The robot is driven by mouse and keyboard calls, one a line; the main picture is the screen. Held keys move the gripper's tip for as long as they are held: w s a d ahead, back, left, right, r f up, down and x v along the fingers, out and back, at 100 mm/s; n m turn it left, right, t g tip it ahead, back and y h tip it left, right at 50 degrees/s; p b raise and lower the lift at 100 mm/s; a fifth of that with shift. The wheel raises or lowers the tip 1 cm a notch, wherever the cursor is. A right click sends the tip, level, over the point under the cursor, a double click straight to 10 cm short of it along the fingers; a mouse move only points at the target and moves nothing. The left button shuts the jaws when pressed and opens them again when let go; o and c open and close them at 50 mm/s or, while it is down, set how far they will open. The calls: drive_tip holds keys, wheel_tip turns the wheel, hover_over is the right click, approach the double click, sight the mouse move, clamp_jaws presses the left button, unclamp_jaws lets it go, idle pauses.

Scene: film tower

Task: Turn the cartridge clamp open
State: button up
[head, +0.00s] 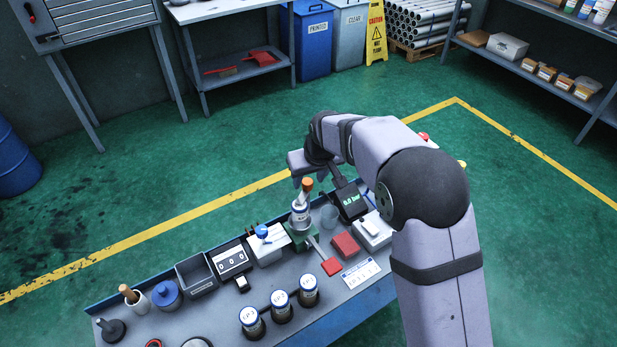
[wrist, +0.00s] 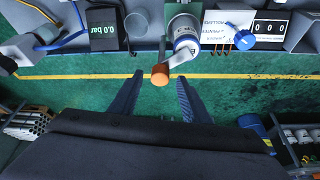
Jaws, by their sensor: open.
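The cartridge clamp stands on a green base (head: 297,236) at the back of the bench. An upright silver and white cartridge (head: 300,213) sits in it. A curved metal clamp arm (wrist: 181,58) reaches from the cartridge's top to an orange knob (head: 307,185). In the wrist view the orange knob (wrist: 160,75) lies between the two dark fingertips, with gaps on both sides. My gripper (head: 309,178) is open and just above the clamp; it also shows in the wrist view (wrist: 160,78). Contact with the knob cannot be seen.
A black pressure display (head: 350,201) reading 0.0 bar stands right of the clamp. A white box with a blue knob (head: 265,241) and a counter (head: 232,260) stand left. A red-ended lever (head: 331,266) and several labelled canisters (head: 281,306) are in front.

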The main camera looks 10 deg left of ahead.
drive_tip(key=shift+x, duration=0.8)
drive_tip(key=c, duration=1)
drive_tip(key=shift+c, duration=0.2)
